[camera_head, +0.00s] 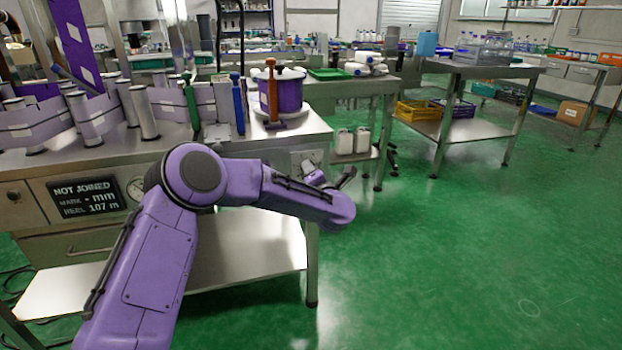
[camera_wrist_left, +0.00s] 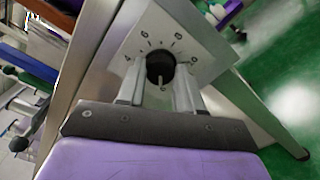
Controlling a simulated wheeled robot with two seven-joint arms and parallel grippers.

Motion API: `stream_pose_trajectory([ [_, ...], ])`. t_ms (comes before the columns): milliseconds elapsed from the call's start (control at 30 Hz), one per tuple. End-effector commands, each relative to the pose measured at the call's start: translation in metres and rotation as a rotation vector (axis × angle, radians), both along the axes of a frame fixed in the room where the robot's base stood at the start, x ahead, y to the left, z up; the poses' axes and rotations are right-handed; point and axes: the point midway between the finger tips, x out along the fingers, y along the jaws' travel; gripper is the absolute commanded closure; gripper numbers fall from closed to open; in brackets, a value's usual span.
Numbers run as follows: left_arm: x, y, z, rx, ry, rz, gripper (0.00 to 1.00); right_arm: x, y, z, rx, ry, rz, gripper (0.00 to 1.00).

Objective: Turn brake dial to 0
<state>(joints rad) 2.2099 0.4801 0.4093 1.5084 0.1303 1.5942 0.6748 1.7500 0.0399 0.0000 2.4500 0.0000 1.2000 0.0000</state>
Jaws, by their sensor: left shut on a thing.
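The brake dial is a black round knob (camera_wrist_left: 160,62) on a pale square scale plate (camera_wrist_left: 205,62) with dots and numbers around it, seen in the left wrist view. My left gripper (camera_wrist_left: 161,82) is shut on the knob, one finger on each side of it. A light pointer mark shows on the knob's lower part; the number it points to I cannot read surely. In the head view the plate (camera_head: 299,157) is on the right end of the steel bench, and my left gripper (camera_head: 318,174) is against it, partly behind my arm. My right gripper is out of view.
The steel bench (camera_head: 285,132) carries a purple pot (camera_head: 291,92), an orange-handled tool (camera_head: 272,95) and a blue-handled tool (camera_head: 238,103). A display reading "NOT JOINED" (camera_head: 88,196) is on its front. Green floor (camera_head: 470,260) to the right is clear.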

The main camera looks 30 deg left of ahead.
Motion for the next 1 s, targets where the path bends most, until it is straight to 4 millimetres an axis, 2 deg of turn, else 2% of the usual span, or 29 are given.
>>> stream_pose_trajectory([
  [200,-0.0002,-0.0006,-0.0025,-0.042,-0.045,-0.001,0.95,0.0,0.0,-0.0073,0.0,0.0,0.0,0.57],
  [733,-0.0003,-0.0007,-0.0015,-0.058,-0.063,-0.001,0.95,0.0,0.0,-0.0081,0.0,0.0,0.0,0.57],
  [767,-0.0002,-0.0007,-0.0016,-0.058,-0.063,-0.001,0.58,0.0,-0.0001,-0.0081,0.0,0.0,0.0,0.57],
  [800,-0.0003,-0.0007,-0.0015,-0.057,-0.062,-0.001,0.45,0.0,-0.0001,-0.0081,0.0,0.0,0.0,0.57],
  [833,-0.0002,-0.0006,-0.0013,-0.057,-0.062,-0.001,0.39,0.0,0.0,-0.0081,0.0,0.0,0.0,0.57],
  [1000,-0.0001,-0.0004,-0.0008,-0.056,-0.063,-0.001,0.39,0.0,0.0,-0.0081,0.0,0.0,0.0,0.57],
])
